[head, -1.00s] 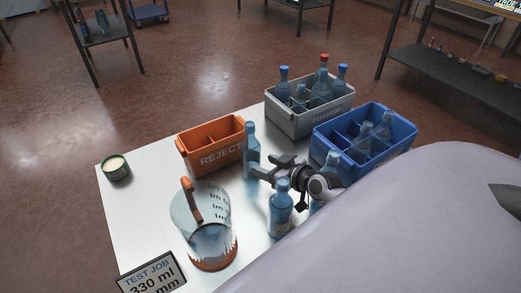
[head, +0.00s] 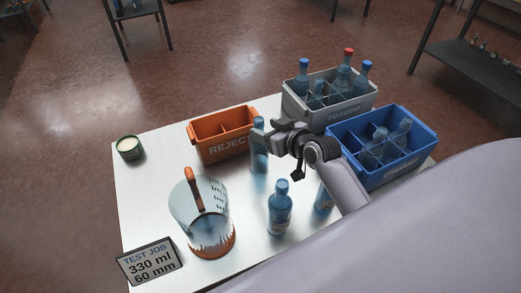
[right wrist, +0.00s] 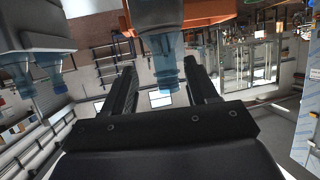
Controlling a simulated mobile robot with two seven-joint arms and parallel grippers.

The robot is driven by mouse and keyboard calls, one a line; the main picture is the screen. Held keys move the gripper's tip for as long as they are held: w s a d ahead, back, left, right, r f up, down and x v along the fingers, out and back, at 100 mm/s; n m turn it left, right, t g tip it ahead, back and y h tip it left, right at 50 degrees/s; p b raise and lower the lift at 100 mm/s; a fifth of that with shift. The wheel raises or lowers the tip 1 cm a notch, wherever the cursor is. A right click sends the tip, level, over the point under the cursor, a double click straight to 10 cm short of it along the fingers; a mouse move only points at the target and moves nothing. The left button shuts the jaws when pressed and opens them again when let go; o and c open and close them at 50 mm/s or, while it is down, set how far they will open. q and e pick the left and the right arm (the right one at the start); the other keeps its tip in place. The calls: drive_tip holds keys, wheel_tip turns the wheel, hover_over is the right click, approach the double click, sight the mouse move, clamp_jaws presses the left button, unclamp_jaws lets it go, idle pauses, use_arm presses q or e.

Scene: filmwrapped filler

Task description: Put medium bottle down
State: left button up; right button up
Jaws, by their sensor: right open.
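A blue, see-through bottle (head: 259,158) stands upright on the white table, close to the orange crate's right front corner. I take it for the medium bottle. My right gripper (head: 262,131) is at its top, open. In the right wrist view, which is upside down, the bottle's neck (right wrist: 161,72) shows between the two spread fingers of the gripper (right wrist: 161,82), with gaps on both sides. My left gripper is not in view.
The orange REJECT crate (head: 203,158) looks empty. A grey crate (head: 329,119) holds several bottles; a blue crate (head: 375,179) holds two. Another bottle (head: 280,212) stands in front, with one partly behind my arm. A measuring jug (head: 204,215), tin (head: 130,148) and sign (head: 150,264) stand left.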

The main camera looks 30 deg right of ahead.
sight(255, 126)
drive_tip(key=shift+a+x, duration=0.15)
drive_tip(key=shift+x, duration=1.15)
drive_tip(key=shift+a+x, duration=0.2)
drive_tip(key=shift+x, duration=1.1)
drive_tip(key=shift+r, duration=0.2)
clamp_jaws()
